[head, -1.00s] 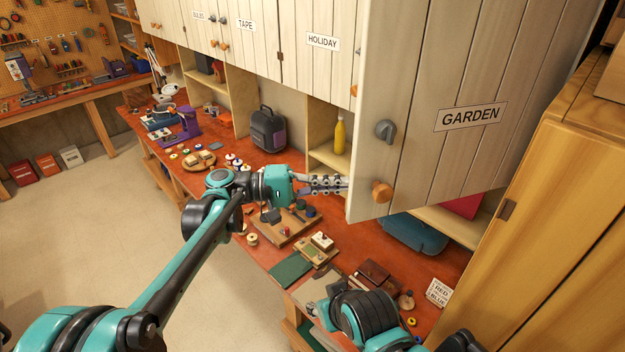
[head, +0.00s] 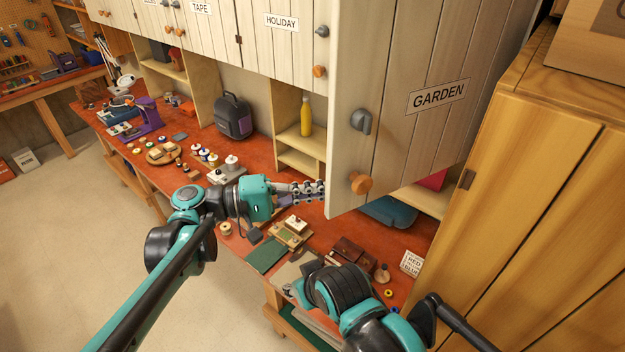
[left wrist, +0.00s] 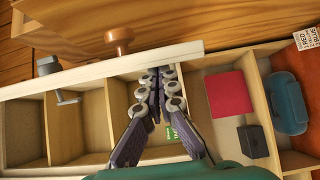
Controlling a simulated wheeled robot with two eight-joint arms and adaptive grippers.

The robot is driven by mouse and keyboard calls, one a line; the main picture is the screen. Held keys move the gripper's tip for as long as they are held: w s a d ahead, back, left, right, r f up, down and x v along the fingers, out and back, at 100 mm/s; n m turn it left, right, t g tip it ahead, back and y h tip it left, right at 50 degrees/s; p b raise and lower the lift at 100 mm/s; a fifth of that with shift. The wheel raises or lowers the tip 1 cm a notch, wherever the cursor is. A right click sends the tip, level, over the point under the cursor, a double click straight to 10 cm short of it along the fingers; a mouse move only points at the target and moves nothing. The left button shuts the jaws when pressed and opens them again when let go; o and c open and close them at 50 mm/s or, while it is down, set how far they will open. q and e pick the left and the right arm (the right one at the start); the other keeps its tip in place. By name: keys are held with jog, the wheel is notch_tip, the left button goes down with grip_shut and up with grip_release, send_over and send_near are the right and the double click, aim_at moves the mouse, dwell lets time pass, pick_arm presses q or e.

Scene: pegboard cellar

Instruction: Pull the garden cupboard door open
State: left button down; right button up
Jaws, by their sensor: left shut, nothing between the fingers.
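The garden cupboard door (head: 437,95), pale planks with a GARDEN label, stands partly open. It has a grey latch (head: 361,120) and a round wooden knob (head: 360,184) near its free edge. My left gripper (head: 322,191) is shut and empty, its fingertips at the lower free edge of the door. In the left wrist view the shut fingers (left wrist: 158,84) point at the door's edge (left wrist: 100,72) from the inner side, with the knob (left wrist: 118,40) beyond it. Whether they touch cannot be told. My right arm is folded low; its fingers cannot be made out.
A tall wooden cabinet (head: 525,190) stands close at the right. The red-brown workbench (head: 190,150) below carries many small items.

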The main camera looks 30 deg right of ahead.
pick_arm(q)
jog(key=s+t, duration=0.1)
jog(key=s, duration=0.8)
jog(key=shift+n, duration=0.4)
jog(key=shift+d, duration=0.1)
